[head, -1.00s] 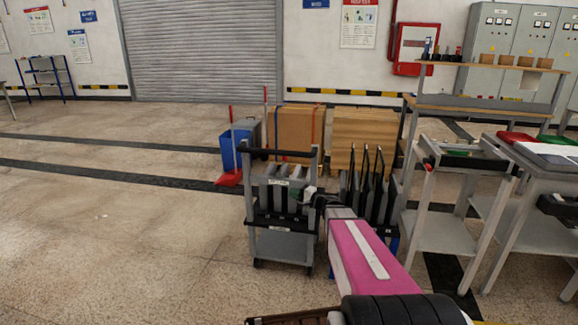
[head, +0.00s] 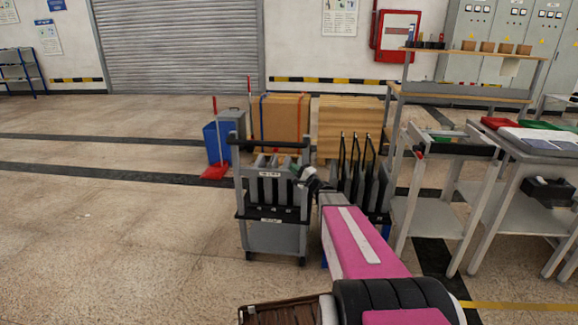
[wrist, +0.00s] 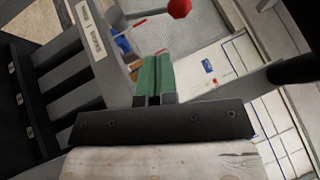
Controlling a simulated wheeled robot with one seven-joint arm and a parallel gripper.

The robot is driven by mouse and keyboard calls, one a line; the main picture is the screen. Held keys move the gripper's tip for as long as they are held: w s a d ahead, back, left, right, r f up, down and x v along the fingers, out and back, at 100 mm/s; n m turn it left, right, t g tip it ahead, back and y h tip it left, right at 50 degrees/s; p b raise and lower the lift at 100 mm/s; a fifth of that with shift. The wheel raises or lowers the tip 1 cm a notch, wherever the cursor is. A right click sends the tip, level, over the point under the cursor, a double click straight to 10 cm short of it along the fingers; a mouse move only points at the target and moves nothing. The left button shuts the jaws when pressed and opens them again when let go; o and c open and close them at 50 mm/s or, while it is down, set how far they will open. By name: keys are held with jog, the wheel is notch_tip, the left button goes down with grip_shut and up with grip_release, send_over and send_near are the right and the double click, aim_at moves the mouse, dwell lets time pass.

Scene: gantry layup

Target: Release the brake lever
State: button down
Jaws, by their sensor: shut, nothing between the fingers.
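In the wrist view a round red knob (wrist: 180,8) on a short dark stem shows at the top edge. It looks like the end of a lever; the rest of the lever is not clear to me. I cannot pick this knob out in the head view. My gripper (wrist: 152,60) has its green fingers together, with nothing between them, and points towards the knob with a gap left. In the head view my gripper (head: 293,172) is beside the upper right of a grey trolley (head: 274,238) with black trim, and my arm hides part of that side.
A rack of dark upright panels (head: 356,165) stands right of the trolley. Behind are a blue bin (head: 217,143), a red dustpan (head: 216,171) and wooden crates (head: 348,122). A grey bench (head: 455,147) stands at the right. Floor to the left is clear.

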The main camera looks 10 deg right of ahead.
notch_tip(320, 180, up, 2)
send_over(281, 171)
jog(key=shift+w+a+r, duration=0.1)
jog(key=shift+r, duration=0.1)
jog(key=shift+a+r+n+g, duration=0.25)
jog(key=shift+n+g, duration=0.15)
jog(key=shift+g, duration=0.1)
dwell(0.5)
jog(key=shift+w+a+r+n+g+h, duration=0.2)
jog(key=shift+a+r+n+g+h, duration=0.15)
jog(key=shift+n+g+h, duration=0.25)
jog(key=shift+w+a+r+n+g+h, duration=0.1)
jog(key=shift+a+r+n+g+h, duration=0.05)
jog(key=shift+a+n+g+h, duration=0.2)
jog(key=shift+w+a+r, duration=0.15)
jog(key=shift+w+a, duration=0.05)
jog(key=shift+a, duration=0.3)
jog(key=shift+w+a+r, duration=0.15)
jog(key=shift+a, duration=0.35)
jog(key=shift+a, duration=0.15)
jog(key=v, duration=1.1)
